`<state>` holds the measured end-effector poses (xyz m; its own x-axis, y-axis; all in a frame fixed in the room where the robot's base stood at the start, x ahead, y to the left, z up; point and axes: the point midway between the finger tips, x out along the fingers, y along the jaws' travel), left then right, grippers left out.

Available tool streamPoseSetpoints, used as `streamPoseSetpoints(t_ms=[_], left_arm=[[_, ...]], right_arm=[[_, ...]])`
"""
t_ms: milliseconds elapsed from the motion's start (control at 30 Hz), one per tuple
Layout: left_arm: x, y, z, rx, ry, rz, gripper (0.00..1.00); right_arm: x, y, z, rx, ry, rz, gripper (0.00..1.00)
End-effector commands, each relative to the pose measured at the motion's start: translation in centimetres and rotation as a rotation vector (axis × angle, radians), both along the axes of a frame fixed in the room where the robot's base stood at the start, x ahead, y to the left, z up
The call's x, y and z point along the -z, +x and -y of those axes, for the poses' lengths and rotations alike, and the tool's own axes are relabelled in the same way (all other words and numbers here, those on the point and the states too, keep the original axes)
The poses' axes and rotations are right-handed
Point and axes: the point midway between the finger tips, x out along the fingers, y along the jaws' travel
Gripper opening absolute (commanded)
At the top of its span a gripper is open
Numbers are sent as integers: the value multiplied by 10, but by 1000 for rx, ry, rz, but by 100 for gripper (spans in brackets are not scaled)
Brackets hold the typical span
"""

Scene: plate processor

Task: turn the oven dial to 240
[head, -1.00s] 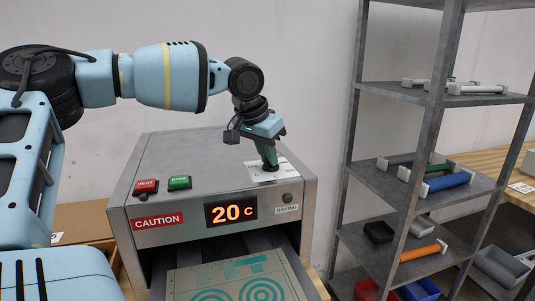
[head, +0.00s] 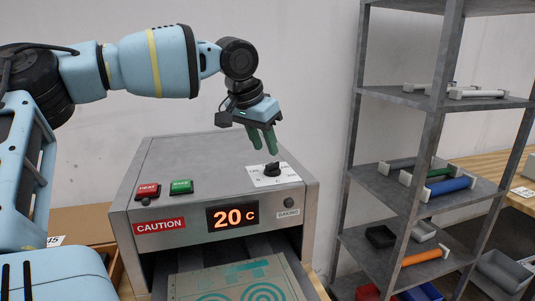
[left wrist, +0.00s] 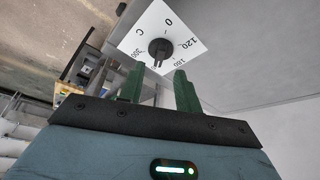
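The oven dial (head: 272,169) is a black knob on a white card on top of the grey oven, at its right front. In the left wrist view the dial (left wrist: 160,48) shows, with 0, 120 and other numbers around it; I cannot read its setting surely. My left gripper (head: 264,149) is above the dial, apart from it, its two green fingers pointing down. In the left wrist view the gripper (left wrist: 159,72) has its fingers spread with nothing between them. The oven display (head: 233,215) reads 20 C. My right gripper is not in view.
A red button (head: 147,192) and a green button (head: 181,187) sit on the oven's top left. A plate (head: 236,285) with teal rings lies in the oven's open front. A metal shelf (head: 433,110) with several handled parts stands at right.

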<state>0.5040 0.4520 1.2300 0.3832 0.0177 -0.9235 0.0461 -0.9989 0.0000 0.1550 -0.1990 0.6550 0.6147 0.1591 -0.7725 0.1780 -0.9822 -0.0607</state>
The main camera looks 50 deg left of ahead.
Motion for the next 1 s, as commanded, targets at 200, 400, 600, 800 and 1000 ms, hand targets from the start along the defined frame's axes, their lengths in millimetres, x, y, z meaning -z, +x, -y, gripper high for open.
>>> streamPoseSetpoints(t_ms=[200, 400, 600, 800, 1000], left_arm=[[-23, -9, 0, 1, 0, 2, 34], [-27, -11, 1, 1, 0, 0, 34], [-26, -11, 1, 1, 0, 0, 34], [-26, -11, 1, 1, 0, 0, 34], [-26, -11, 1, 1, 0, 0, 34]], right_arm=[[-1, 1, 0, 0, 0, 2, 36], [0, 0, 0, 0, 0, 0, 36], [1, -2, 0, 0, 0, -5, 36], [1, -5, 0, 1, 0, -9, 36], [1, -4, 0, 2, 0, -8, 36]])
